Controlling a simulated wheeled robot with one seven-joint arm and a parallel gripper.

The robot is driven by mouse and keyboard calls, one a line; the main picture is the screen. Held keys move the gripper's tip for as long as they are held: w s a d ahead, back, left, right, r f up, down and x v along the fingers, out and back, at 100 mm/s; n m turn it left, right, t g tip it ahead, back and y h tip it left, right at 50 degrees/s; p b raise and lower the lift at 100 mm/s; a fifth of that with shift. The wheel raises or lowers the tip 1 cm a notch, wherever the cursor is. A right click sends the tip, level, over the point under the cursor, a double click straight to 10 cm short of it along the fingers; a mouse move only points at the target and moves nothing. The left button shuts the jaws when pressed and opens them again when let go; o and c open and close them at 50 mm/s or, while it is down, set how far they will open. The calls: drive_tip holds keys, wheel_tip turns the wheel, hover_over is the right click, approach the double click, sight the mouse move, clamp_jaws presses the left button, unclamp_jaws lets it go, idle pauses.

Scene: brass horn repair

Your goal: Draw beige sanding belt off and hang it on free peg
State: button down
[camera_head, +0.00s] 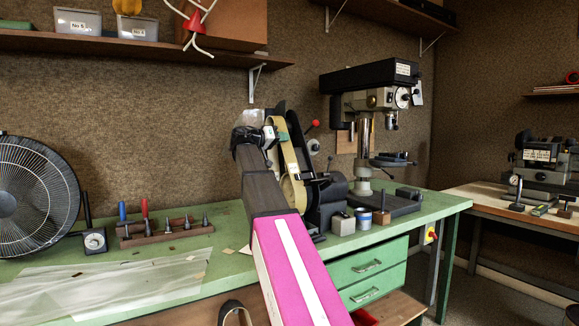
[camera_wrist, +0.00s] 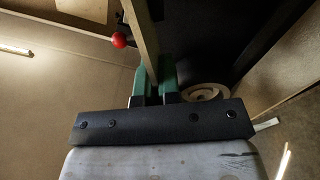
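The beige sanding belt (camera_head: 287,150) stands as a tall loop at the belt sander (camera_head: 325,195) on the green bench, in the middle of the head view. My gripper (camera_head: 268,133) is at the belt's upper left side. In the wrist view the belt (camera_wrist: 142,35) runs down as a narrow strip between my green fingertips. My gripper (camera_wrist: 157,90) looks shut on it there, with the fingers close together. The arm hides part of the sander and the belt's lower left. I cannot make out a free peg.
A red ball-ended lever (camera_head: 312,125) stands close to the belt's right; its red knob also shows in the wrist view (camera_wrist: 119,40). A drill press (camera_head: 365,115) is to the right. A fan (camera_head: 35,195) and a tool rack (camera_head: 165,231) are left. A shelf (camera_head: 130,46) hangs above.

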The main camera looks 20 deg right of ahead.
drive_tip(key=s+a, duration=0.1)
drive_tip(key=a, duration=0.6)
drive_tip(key=shift+s, duration=0.2)
idle(1.3)
drive_tip(key=shift+a, duration=0.1)
idle(1.5)
drive_tip(key=shift+s, duration=0.15)
